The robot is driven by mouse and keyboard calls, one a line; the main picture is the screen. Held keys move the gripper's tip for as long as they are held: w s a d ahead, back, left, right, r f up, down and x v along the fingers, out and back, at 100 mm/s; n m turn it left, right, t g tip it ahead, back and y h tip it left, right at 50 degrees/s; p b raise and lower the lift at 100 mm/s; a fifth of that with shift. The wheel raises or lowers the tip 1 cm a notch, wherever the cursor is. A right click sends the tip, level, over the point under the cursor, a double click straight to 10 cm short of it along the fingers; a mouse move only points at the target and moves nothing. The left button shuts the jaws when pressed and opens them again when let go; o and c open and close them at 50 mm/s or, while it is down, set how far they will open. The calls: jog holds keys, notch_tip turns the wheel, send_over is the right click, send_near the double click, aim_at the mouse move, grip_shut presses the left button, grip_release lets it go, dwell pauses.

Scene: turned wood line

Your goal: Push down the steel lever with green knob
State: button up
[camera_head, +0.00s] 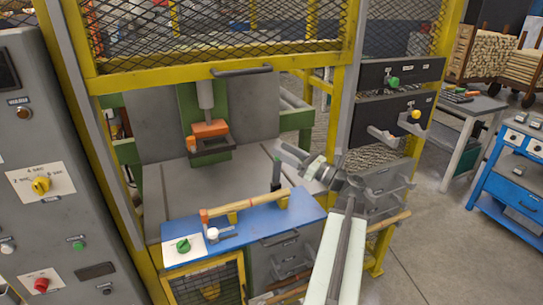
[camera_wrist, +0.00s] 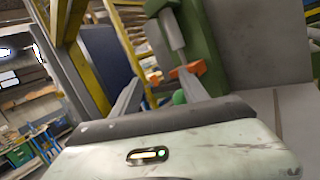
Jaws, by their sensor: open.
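My gripper (camera_head: 284,160) is open beside the back right corner of the blue bench, its fingers pointing left toward the press. In the wrist view my gripper (camera_wrist: 160,80) shows a green knob (camera_wrist: 179,97) between its two fingers, close to the right one. I cannot tell if they touch. In the head view a small green spot shows at the fingertips, above a short grey post, and the fingers hide part of it. Another green knob (camera_head: 393,81) is on the upper black panel at the right. I see no clear steel shaft on either knob.
The blue bench (camera_head: 305,212) carries a wooden rod (camera_head: 250,205), a white knob (camera_head: 212,233) and a green switch (camera_head: 183,245). A press with an orange clamp (camera_head: 208,129) stands behind. A yellow knob (camera_head: 415,114) is on the lower black panel.

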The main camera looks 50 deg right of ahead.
aim_at(277, 168)
jog(key=s+d+f+g+h+p, duration=0.2)
jog(key=d+f, duration=0.1)
jog(key=f, duration=0.1)
jog(key=w+a+n, duration=0.1)
jog(key=w+a, duration=0.1)
jog(key=w, duration=0.6)
jog(key=shift+w+a+f+g+y, duration=0.2)
jog(key=shift+w+g+y, duration=0.1)
jog(key=shift+w+y, duration=0.1)
grip_shut()
jog(key=shift+s+a, duration=0.1)
dwell(0.8)
